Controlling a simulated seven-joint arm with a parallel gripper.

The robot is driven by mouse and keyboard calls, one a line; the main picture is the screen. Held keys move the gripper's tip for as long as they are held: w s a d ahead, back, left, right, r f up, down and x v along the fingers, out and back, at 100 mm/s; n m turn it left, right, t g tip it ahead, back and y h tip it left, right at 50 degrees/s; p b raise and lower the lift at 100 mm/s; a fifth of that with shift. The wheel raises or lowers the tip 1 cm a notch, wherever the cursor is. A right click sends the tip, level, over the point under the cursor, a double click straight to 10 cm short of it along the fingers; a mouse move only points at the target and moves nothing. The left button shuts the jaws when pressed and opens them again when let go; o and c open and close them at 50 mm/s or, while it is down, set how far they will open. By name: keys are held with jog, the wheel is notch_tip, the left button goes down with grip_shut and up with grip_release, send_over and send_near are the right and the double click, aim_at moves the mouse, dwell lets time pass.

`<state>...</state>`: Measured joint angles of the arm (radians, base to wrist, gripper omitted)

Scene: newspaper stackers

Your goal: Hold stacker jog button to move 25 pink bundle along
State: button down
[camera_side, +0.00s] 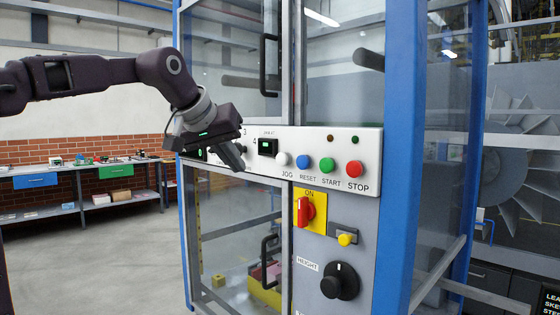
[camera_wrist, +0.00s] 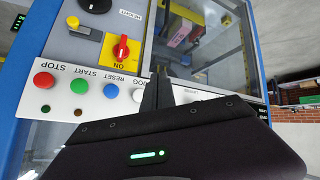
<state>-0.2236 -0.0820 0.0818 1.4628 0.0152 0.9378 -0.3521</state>
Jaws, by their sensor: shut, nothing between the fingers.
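The white JOG button (camera_side: 282,159) is on the white control panel (camera_side: 262,170), at the left end of a row of push buttons. In the wrist view, where the panel appears upside down, the JOG button (camera_wrist: 139,95) shows just left of my fingers. My gripper (camera_side: 238,163) is shut and empty, in front of the panel to the left of the JOG button. It appears apart from the button. My gripper (camera_wrist: 157,80) also shows in the wrist view with its fingers together. A pink bundle (camera_side: 268,271) is low inside the stacker, behind the glass, and also shows in the wrist view (camera_wrist: 180,36).
Blue RESET (camera_side: 303,161), green START (camera_side: 327,164) and red STOP (camera_side: 354,169) buttons sit right of JOG. Below are a red rotary switch (camera_side: 306,211) and black HEIGHT knob (camera_side: 340,281). A blue post (camera_side: 402,150) borders the panel. Benches stand far left.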

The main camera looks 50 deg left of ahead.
aim_at(283, 159)
jog(key=shift+w, duration=0.1)
jog(key=w, duration=0.8)
jog(key=shift+w, duration=0.3)
jog(key=shift+w, duration=0.1)
dwell(1.7)
jog(key=shift+w, duration=0.3)
jog(key=shift+w, duration=0.5)
dwell(4.2)
